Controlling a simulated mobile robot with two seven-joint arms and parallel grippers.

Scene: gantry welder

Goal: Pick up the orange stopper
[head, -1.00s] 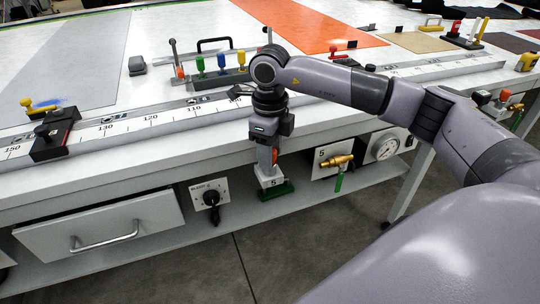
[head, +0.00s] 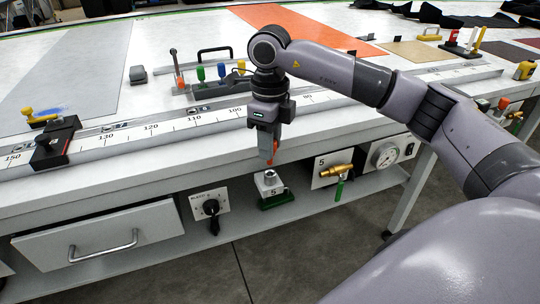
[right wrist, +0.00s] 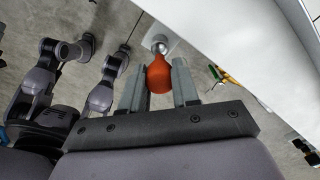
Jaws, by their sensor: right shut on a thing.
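My right gripper (head: 270,150) points down in front of the table's front edge, shut on the orange stopper (head: 274,150). In the right wrist view the stopper (right wrist: 159,76) is a rounded orange body between the two grey fingers (right wrist: 158,88). The stopper's upper part is hidden by the fingers. My left gripper is not in the head view.
A brass valve with a green handle (head: 340,178) and a gauge (head: 386,155) are to the right of the block. A black knob on a plate (head: 210,207) and a drawer (head: 100,240) are to the left. The table edge is close behind the gripper.

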